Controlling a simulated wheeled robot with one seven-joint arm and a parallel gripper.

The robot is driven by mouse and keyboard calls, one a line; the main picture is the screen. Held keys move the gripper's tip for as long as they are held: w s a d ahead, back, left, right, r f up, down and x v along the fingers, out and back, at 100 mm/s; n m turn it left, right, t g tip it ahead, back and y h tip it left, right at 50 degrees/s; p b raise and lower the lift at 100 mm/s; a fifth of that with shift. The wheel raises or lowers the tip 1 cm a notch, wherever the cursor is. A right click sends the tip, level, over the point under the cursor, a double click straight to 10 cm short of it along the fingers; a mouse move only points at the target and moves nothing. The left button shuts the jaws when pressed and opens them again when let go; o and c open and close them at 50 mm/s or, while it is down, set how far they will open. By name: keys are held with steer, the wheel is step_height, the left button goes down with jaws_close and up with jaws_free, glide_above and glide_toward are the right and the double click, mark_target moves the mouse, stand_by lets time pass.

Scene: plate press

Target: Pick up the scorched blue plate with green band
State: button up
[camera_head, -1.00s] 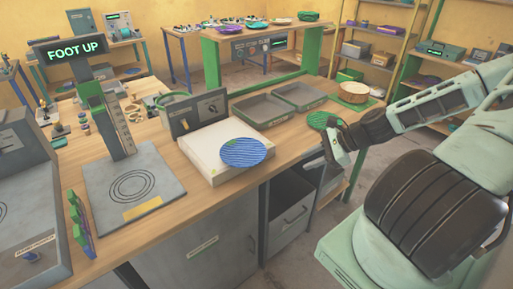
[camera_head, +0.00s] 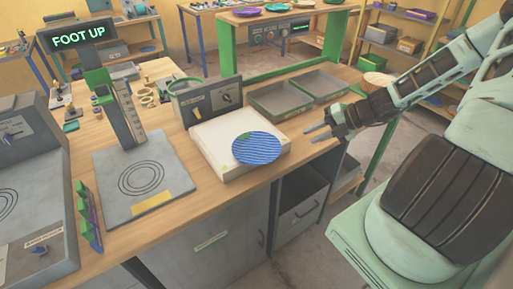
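A blue plate (camera_head: 257,148) with wavy stripes and a small green patch at its upper left edge lies on the white slab (camera_head: 207,141) on the workbench. I cannot make out scorching or a full green band. My gripper (camera_head: 312,132) is right of the plate, apart from it, with its fingers pointing left. The two fingers are spread, with nothing between them.
Two grey trays (camera_head: 280,101) lie behind my gripper. A control box (camera_head: 212,98) stands behind the slab. A grey base plate with ring marks (camera_head: 117,190) and an upright post (camera_head: 124,122) are at left. The bench's front edge (camera_head: 175,230) is clear.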

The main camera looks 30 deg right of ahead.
mark_target(280, 148)
steer(key=shift+p+x, duration=1.7)
steer(key=shift+x, duration=4.2)
steer(key=shift+d, duration=0.15)
jaws_close()
